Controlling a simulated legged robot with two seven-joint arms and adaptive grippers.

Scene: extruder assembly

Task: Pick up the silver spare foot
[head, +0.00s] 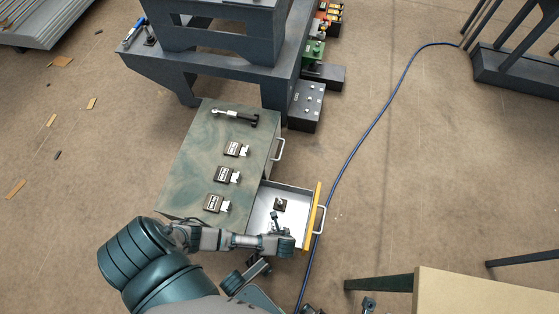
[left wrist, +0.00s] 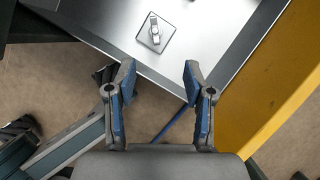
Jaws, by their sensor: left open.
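The silver spare foot (head: 280,204) lies in the open drawer (head: 258,214) of the cabinet. In the left wrist view the foot (left wrist: 155,32) shows as a square plate with a small upright stem, lying on the bare metal drawer floor (left wrist: 206,22). My left gripper (head: 275,220) reaches over the near part of the drawer, close to the foot. In the left wrist view my left gripper (left wrist: 158,76) is open and empty. Its fingertips are apart, and the foot appears beyond them, not between them. My right gripper does not show clearly in any view.
The drawer has a yellow front (head: 313,218) with a white handle (head: 321,219). On the cabinet top (head: 190,155) lie several labelled dark blocks (head: 228,174) and a silver-and-black tool (head: 236,116). A blue cable (head: 345,140) runs along the floor right of the drawer.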

